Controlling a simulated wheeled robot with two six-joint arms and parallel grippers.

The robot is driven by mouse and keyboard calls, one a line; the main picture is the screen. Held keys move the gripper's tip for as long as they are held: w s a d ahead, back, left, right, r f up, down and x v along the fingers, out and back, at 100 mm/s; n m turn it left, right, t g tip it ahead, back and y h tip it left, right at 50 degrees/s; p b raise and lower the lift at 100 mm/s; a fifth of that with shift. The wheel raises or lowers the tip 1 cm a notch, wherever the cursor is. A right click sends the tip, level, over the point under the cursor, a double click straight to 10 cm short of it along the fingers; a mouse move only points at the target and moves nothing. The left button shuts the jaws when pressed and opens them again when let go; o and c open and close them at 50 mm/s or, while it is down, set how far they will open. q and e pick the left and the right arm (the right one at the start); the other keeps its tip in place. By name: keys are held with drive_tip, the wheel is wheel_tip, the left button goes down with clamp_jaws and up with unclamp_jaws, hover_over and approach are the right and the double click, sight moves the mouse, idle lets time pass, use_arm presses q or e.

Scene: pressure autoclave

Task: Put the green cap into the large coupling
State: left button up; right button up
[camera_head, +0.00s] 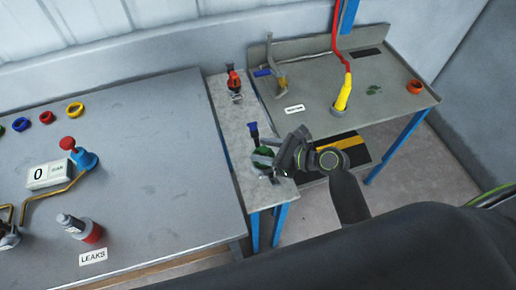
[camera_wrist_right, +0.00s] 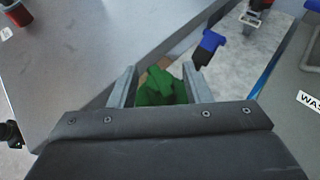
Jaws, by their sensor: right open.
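A green part (camera_head: 262,155), which looks like the green cap, stands on the narrow grey bench. My right gripper (camera_head: 266,163) is over it and partly hides it. In the right wrist view the green part (camera_wrist_right: 161,86) shows between the two open fingers (camera_wrist_right: 160,87), with its lower portion hidden by the gripper body. I cannot tell whether the fingers touch it. I cannot tell for certain which fitting is the large coupling. My left gripper is not visible in the head view.
A blue-topped part (camera_head: 253,130) stands close behind the green one, and a red-topped fitting (camera_head: 233,82) farther back. The left table (camera_head: 150,160) holds coloured rings, a gauge and a red-and-grey fitting (camera_head: 82,229). A yellow nozzle (camera_head: 343,94) stands on the right bench.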

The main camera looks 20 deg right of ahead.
drive_tip(key=v, duration=1)
drive_tip(key=shift+b, duration=0.35)
drive_tip(key=shift+f, duration=0.1)
drive_tip(key=s+d+f+n+g+h, duration=0.1)
drive_tip(key=s+d+f+n+h, duration=0.2)
drive_tip(key=f, duration=0.7)
drive_tip(key=s+d+f+n+g+h, duration=0.1)
drive_tip(key=d+f+n+h, duration=0.15)
drive_tip(key=d+f, duration=0.45)
drive_tip(key=s+d+f+n+g+h, duration=0.1)
drive_tip(key=s+d+f+n+h, duration=0.15)
drive_tip(key=f, duration=0.95)
drive_tip(key=s+a+f+n+g+h, duration=0.1)
drive_tip(key=s+f+n+g, duration=0.1)
drive_tip(key=s+f+n, duration=0.6)
drive_tip(key=s+a+f+n+g+h, duration=0.1)
drive_tip(key=s+f+n+g, duration=0.2)
drive_tip(key=s+f+n, duration=0.6)
drive_tip(key=s+n, duration=0.1)
drive_tip(key=s, duration=0.7)
drive_tip(key=shift+s+a+f+h, duration=0.25)
drive_tip(key=shift+f+h, duration=0.1)
drive_tip(key=shift+h, duration=0.05)
